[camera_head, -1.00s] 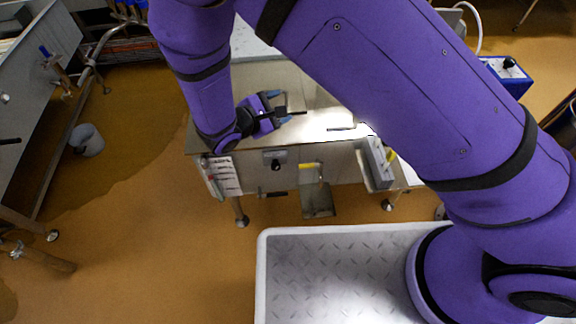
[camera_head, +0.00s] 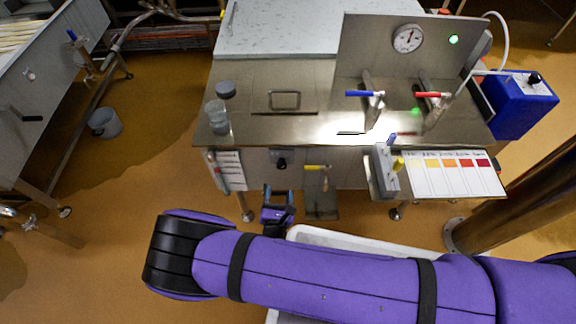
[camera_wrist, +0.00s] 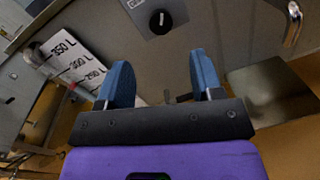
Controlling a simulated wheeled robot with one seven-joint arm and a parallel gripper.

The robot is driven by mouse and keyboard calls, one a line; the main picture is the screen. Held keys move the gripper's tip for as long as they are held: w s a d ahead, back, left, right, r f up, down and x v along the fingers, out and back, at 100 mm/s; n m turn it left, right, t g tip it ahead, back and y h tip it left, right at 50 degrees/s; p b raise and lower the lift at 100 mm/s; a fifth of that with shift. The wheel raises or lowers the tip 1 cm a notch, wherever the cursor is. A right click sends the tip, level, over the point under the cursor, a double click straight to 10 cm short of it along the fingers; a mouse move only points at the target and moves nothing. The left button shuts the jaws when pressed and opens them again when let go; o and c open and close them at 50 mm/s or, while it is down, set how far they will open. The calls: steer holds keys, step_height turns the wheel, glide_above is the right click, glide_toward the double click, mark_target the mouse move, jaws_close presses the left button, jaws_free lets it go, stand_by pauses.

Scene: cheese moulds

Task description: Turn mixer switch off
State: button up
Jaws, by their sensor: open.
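The switch is a round black knob (camera_head: 281,162) on a small grey plate on the front panel of the steel workbench. In the wrist view the knob (camera_wrist: 161,21) is at the top centre, with a pale mark running roughly up and down on its face. My gripper (camera_head: 278,191) is in front of the bench and below the knob in the head view, pointing at the panel. In the wrist view its two blue fingers (camera_wrist: 161,82) are spread and empty, apart from the knob. No part of the knob is hidden.
A volume scale (camera_wrist: 78,62) hangs at the panel's left. A yellow-handled valve (camera_head: 318,168) is right of the knob. A grey box (camera_head: 382,178) and colour chart (camera_head: 453,174) jut out further right. A glass (camera_head: 217,117) and blue- and red-handled taps (camera_head: 366,94) are on top.

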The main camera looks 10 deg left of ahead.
mark_target(281, 168)
steer(key=w, duration=0.3)
steer(key=w+a, duration=0.1)
steer(key=w, duration=0.6)
steer(key=shift+w+a, duration=0.3)
steer(key=shift+a, duration=0.05)
steer(key=c, duration=0.9)
